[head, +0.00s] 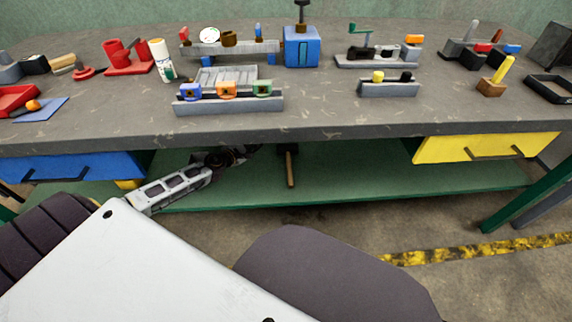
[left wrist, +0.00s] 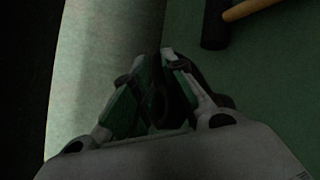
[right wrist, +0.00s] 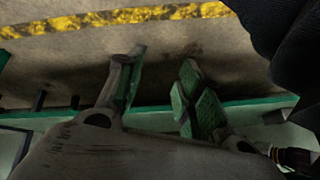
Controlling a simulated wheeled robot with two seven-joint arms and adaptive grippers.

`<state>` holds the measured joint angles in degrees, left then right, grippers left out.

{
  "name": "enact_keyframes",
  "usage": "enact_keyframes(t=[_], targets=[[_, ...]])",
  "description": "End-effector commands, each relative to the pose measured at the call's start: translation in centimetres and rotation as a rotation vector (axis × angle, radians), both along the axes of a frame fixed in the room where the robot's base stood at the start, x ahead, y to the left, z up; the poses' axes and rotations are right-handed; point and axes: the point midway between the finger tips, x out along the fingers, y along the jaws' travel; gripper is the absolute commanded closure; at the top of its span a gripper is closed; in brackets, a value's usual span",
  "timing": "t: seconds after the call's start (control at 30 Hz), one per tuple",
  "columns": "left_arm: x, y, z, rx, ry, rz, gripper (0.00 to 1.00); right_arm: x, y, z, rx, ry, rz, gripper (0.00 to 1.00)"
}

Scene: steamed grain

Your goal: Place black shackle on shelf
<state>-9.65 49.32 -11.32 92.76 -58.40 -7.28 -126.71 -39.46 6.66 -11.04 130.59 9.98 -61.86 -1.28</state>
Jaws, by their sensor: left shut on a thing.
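My left arm reaches under the bench to the green lower shelf (head: 350,180). My left gripper (head: 250,150) is in shadow there, below the tabletop. In the left wrist view, its fingers are drawn together around a dark, curved piece (left wrist: 174,108), which appears to be the black shackle; its outline is hard to make out. Whether it touches the shelf surface I cannot tell. My right gripper (right wrist: 163,62) has its fingers apart with nothing between them, above the floor near a green edge. The head view does not show it.
A hammer (head: 290,168) lies on the shelf, near my left gripper. The shelf right of it looks clear. A blue drawer (head: 85,166) and a yellow drawer (head: 485,147) hang under the tabletop (head: 330,115), which holds several fixtures and tools.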

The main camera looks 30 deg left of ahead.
Motion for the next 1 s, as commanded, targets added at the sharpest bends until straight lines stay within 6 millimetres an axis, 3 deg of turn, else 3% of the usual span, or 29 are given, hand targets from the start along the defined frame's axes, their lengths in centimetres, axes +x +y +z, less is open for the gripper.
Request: enact_keyframes(t=[0.37,1.0], targets=[[0.1,0.0,-0.2,0.0,-0.002,0.0,1.0,0.0,0.1,-0.4,0.004,-0.004,-0.003,0.64],[0.0,0.0,-5.2,-0.002,-0.002,0.002,1.0,0.2,1.1,-6.2,0.09,-0.084,-0.042,0.64]])
